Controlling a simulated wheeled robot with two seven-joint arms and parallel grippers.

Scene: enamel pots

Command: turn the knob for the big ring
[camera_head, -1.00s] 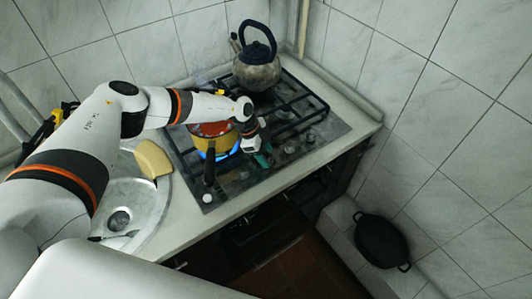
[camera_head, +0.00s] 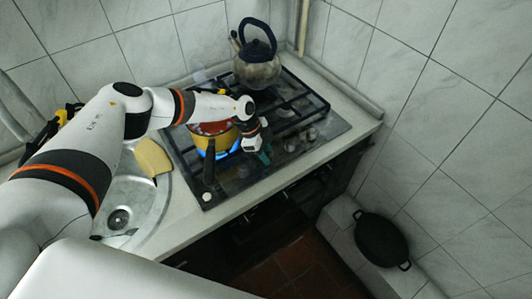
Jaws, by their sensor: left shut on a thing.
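The gas hob (camera_head: 233,184) is set in the counter, with a row of knobs along its front right part. Two knobs show clear of my arm, one knob (camera_head: 290,146) and another knob (camera_head: 312,134) to its right. My left gripper (camera_head: 264,156) reaches down to this row at the left and is shut on a knob, which its teal fingers mostly hide. A yellow pot (camera_head: 222,143) with reddish contents and a dark handle stands on the front left ring. Blue flame shows under the pot. My right gripper is not in view.
A kettle (camera_head: 258,72) with a dark blue handle stands at the back of the hob. A yellow sponge-like block (camera_head: 153,158) lies by the round sink (camera_head: 150,197). A black pan (camera_head: 382,240) rests on a low tiled ledge at right.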

